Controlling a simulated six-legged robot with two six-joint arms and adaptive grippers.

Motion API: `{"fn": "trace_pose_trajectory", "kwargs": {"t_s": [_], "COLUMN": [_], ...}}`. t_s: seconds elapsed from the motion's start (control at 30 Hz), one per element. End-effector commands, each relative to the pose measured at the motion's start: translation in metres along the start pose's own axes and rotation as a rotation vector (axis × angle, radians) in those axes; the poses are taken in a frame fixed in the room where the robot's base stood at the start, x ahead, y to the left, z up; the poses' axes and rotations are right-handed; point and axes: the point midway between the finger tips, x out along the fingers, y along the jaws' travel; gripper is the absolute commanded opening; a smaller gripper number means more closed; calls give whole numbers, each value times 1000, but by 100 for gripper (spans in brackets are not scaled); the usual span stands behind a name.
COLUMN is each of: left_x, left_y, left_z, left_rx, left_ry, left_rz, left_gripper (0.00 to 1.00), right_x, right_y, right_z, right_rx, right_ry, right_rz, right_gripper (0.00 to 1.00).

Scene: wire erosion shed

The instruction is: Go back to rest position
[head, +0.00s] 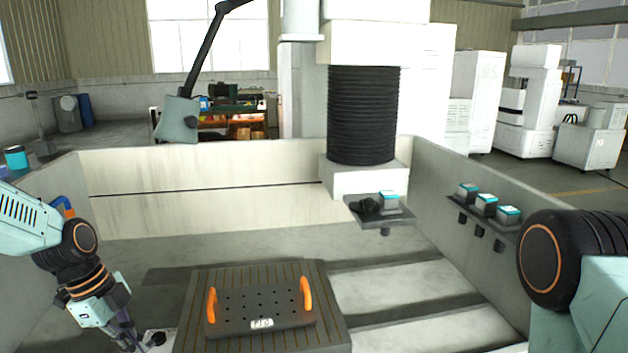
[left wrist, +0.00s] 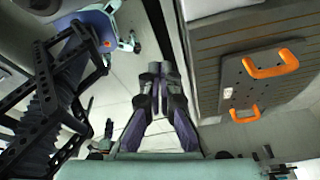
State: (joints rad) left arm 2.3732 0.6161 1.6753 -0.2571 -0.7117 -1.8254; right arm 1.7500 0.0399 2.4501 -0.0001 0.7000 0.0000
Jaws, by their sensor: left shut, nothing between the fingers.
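My left gripper (head: 128,338) is at the lower left of the head view, pointing down, left of the slotted block (head: 335,315). In the left wrist view my left gripper (left wrist: 155,70) has its fingers together and empty, with pale floor beyond the tips. A dark perforated plate (head: 260,304) with two orange handles lies on the block, apart from the gripper. The plate (left wrist: 270,82) also shows at the right of the left wrist view. My right arm shows at the right edge of the head view; its gripper is out of frame.
Pale tank walls (head: 200,165) surround the block. A black bellows column (head: 362,115) hangs at the back. A small shelf (head: 385,215) and a wall ledge with several teal-topped blocks (head: 486,203) stand right. Bare tank floor (head: 390,290) lies right of the block.

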Motion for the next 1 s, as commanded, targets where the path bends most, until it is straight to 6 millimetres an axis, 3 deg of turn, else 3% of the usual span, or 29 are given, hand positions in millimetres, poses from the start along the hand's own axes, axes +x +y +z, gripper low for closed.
{"fn": "trace_pose_trajectory", "kwargs": {"t_s": [0.17,0.3,0.47,0.57,0.73,0.87,1.0], "left_x": [15,45,93,129,201,256,300], "left_y": [-16,-18,-4,15,73,140,214], "left_z": [-12,-22,-33,-38,-42,-42,-40], "left_rx": [-312,-608,-939,-1141,-1471,-1656,-1686], "left_ry": [8,32,67,87,98,56,-55], "left_rz": [-132,-226,-304,-340,-381,-385,-336], "left_gripper": [0,0,0,0,0,0,0], "right_x": [1,10,25,37,66,93,118], "right_y": [0,0,0,0,0,1,1], "right_z": [0,0,0,0,0,0,0], "right_rx": [0,0,0,0,0,0,0], "right_ry": [0,0,0,0,0,0,0], "right_rz": [0,0,0,0,0,0,0], "right_gripper": [38,38,38,38,38,38,38]}}
